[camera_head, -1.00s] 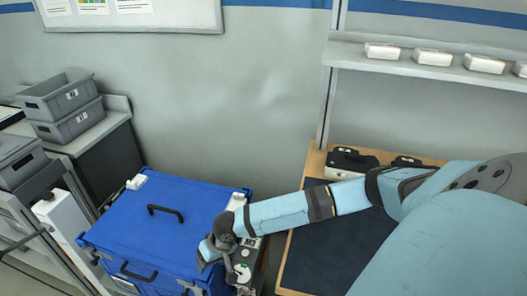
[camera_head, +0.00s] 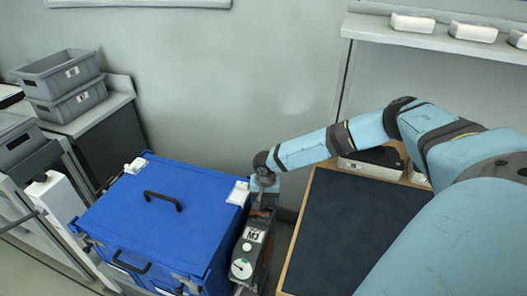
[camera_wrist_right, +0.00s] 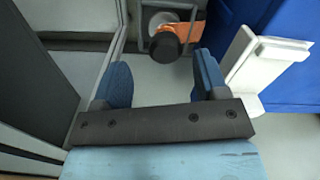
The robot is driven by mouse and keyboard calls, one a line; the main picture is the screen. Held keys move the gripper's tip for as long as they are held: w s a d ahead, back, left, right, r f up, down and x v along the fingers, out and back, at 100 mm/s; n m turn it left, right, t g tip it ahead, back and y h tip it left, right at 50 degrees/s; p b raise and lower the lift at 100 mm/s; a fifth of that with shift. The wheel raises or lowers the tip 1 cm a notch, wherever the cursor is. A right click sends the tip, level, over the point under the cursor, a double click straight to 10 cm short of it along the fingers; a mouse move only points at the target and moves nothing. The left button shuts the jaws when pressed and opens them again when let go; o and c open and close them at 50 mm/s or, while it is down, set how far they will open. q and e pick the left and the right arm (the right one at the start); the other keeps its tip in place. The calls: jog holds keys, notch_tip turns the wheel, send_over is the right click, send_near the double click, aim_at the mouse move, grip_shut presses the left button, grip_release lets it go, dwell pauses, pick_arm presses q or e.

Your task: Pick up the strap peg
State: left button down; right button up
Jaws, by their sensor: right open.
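A dark round-ended peg (camera_wrist_right: 163,42) with an orange part (camera_wrist_right: 187,33) behind it shows at the top of the right wrist view. I take it to be the strap peg, but cannot be sure. In the head view a small orange patch (camera_head: 259,212) shows just below my right gripper (camera_head: 262,204), at the top of a dark unit (camera_head: 247,254) beside the blue box. In the wrist view my right gripper (camera_wrist_right: 161,76) is open, its two blue fingers spread and empty. The peg lies beyond the fingertips, between their lines. My left gripper is not in view.
The blue lidded box (camera_head: 165,222) with a black handle stands left of the gripper. A white bracket (camera_wrist_right: 262,65) is close to the right finger. A wooden-edged bench with a dark mat (camera_head: 345,228) lies to the right. Grey bins (camera_head: 62,85) stand at far left.

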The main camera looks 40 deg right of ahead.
aim_at(263, 206)
jog(key=f, duration=0.4)
jog(key=f+b, duration=0.1)
jog(key=shift+w+a+f, duration=0.2)
jog(key=shift+w+f, duration=0.05)
jog(key=shift+f, duration=0.15)
jog(key=c, duration=1.2)
jog(key=shift+r, duration=0.1)
